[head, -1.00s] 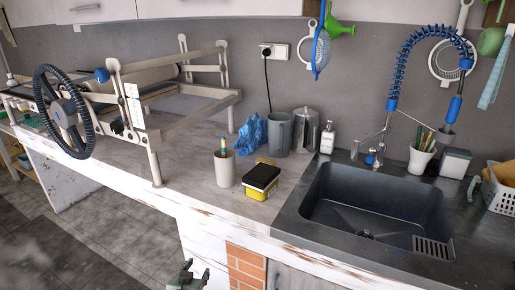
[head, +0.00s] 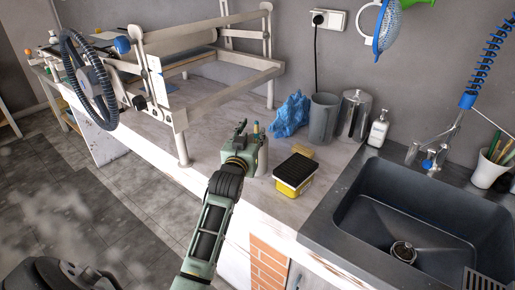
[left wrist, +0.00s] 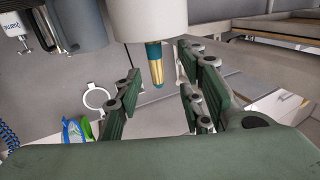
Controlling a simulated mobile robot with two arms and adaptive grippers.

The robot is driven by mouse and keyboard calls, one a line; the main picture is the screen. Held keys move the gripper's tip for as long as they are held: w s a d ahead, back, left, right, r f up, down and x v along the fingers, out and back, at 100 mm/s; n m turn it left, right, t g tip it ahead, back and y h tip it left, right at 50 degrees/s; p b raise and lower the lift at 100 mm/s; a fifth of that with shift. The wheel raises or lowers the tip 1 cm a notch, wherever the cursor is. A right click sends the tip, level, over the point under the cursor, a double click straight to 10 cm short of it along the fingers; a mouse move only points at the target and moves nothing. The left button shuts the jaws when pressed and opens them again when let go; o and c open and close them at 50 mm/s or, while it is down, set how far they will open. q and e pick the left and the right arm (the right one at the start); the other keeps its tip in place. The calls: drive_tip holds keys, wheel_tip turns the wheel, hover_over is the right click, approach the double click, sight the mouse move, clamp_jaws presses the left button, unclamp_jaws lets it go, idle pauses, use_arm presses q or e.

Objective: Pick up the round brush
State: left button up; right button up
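The round brush (head: 256,127) stands in a light grey cup (head: 263,157) on the worktop; only its upper end shows above the rim. In the left wrist view the brush (left wrist: 155,66) has a teal and gold end sticking out of the pale cup (left wrist: 149,20). My left gripper (head: 241,133) is beside the cup in the head view, partly covering it. In the left wrist view my left gripper (left wrist: 160,88) is open, with the brush end between its spread fingers and a gap on both sides. My right gripper is not in view.
A black and yellow sponge box (head: 294,174) stands right of the cup. Behind are a blue cloth (head: 290,114), a grey jug (head: 323,119), a metal canister (head: 354,113) and a soap bottle (head: 378,130). A sink (head: 420,215) lies right, a press with a wheel (head: 90,80) left.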

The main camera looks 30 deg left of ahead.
sight(256, 129)
use_arm(q)
drive_tip(key=x, duration=0.3)
drive_tip(key=shift+w+d+p, duration=0.15)
drive_tip(key=shift+w+p, duration=0.15)
drive_tip(key=shift+w, duration=0.25)
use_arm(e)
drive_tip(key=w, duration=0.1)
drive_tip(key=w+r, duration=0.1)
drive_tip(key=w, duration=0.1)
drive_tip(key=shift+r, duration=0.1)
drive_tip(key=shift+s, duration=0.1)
use_arm(q)
drive_tip(key=c, duration=0.4)
clamp_jaws()
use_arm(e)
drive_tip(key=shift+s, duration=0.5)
